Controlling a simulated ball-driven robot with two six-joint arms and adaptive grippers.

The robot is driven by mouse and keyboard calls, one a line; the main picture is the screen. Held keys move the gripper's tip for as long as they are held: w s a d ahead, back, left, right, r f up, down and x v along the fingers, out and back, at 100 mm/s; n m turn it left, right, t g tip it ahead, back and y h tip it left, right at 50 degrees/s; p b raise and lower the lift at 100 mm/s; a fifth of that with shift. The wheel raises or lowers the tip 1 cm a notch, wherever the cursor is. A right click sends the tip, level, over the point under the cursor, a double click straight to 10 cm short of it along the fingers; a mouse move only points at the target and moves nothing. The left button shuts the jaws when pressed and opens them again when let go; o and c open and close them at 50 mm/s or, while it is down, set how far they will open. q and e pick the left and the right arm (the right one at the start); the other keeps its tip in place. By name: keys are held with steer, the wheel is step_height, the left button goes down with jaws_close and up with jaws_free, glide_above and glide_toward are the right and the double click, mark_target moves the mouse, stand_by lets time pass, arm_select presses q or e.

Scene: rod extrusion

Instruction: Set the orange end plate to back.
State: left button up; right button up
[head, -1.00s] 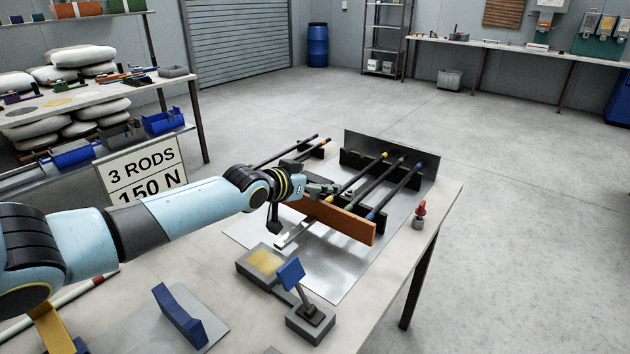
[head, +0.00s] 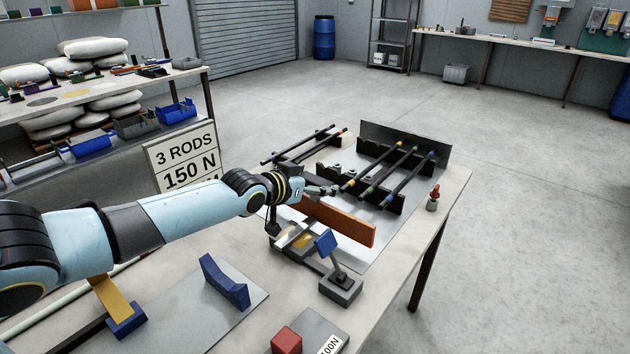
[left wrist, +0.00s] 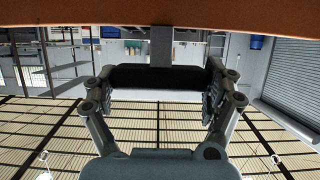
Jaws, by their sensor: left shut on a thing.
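The orange end plate (head: 345,224) stands on edge near the middle of the head view, on the near side of the rods (head: 385,168). A gap shows between the plate and the rods' near ends. My left gripper (head: 318,191) is at the plate's left part, above its top edge. In the left wrist view the fingers (left wrist: 160,86) are shut on a dark bar-shaped grip (left wrist: 158,77), joined by a grey stem to the orange plate (left wrist: 160,14) across the top. My right gripper is not in view.
The rods lie on black notched supports before a dark back plate (head: 440,145). A red-topped peg (head: 434,197) stands at the right. A blue paddle on a grey base (head: 341,288), a blue curved block (head: 226,281) and a red block (head: 286,340) stand in front.

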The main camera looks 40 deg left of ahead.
arm_select(q)
steer(key=shift+f, duration=0.15)
steer(key=o, duration=1.5)
steer(key=shift+s, duration=0.1)
steer(key=shift+c, duration=0.2)
steer(key=v, duration=1.2)
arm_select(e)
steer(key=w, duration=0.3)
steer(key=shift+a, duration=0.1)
arm_select(q)
steer(key=shift+d, duration=0.1)
